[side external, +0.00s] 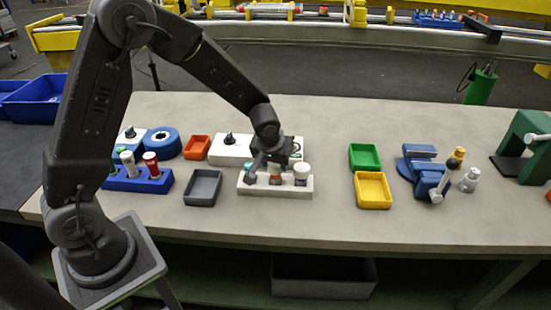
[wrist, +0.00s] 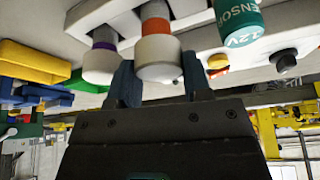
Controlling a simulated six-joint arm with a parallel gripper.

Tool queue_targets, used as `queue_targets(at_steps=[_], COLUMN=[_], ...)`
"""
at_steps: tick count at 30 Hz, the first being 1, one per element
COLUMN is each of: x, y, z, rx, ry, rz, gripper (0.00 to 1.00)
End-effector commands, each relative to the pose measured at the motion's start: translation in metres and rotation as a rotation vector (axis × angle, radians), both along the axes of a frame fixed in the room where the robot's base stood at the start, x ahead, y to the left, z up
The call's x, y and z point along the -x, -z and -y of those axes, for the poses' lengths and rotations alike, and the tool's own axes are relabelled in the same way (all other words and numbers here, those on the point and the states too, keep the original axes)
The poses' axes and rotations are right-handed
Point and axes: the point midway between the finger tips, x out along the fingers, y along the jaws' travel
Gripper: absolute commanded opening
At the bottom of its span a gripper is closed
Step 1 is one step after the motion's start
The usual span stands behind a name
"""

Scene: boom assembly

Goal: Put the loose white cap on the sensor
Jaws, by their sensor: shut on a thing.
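My gripper (side external: 275,162) is over the middle of the white rack (side external: 292,191). In the wrist view its two fingers (wrist: 159,72) stand on either side of a white cap (wrist: 159,56) and are shut on it. The cap is in line with an orange-ringed sensor (wrist: 155,25) and appears to touch its ring; how firmly it sits cannot be told. Beside it is a second white cap (wrist: 99,66) on a purple-ringed sensor (wrist: 103,37); this capped sensor also shows right of the gripper in the side view (side external: 301,172). A teal sensor (wrist: 238,25) lettered "SENSOR 12V" shows at the right.
A blue rack (side external: 137,183) with several cylinders stands left. A grey tray (side external: 203,188), an orange tray (side external: 197,147), a green tray (side external: 364,157) and a yellow tray (side external: 373,191) flank the white rack. A blue fixture (side external: 424,172) stands further right. The table between rack and yellow tray is clear.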

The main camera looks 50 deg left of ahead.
Motion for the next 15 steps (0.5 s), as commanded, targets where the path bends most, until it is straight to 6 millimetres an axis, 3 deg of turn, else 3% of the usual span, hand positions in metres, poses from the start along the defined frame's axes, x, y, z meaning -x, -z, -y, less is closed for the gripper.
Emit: queue_targets(at_steps=[12,13,15], x=[0.0001,0.0001,0.0002], y=[0.0094,0.0094,0.0093], z=[0.0002,0.0002,0.0002], rx=[0.001,0.001,0.001], ry=[0.000,0.000,0.000], rz=[-0.001,-0.001,-0.001], gripper=[0.23,0.46,0.53])
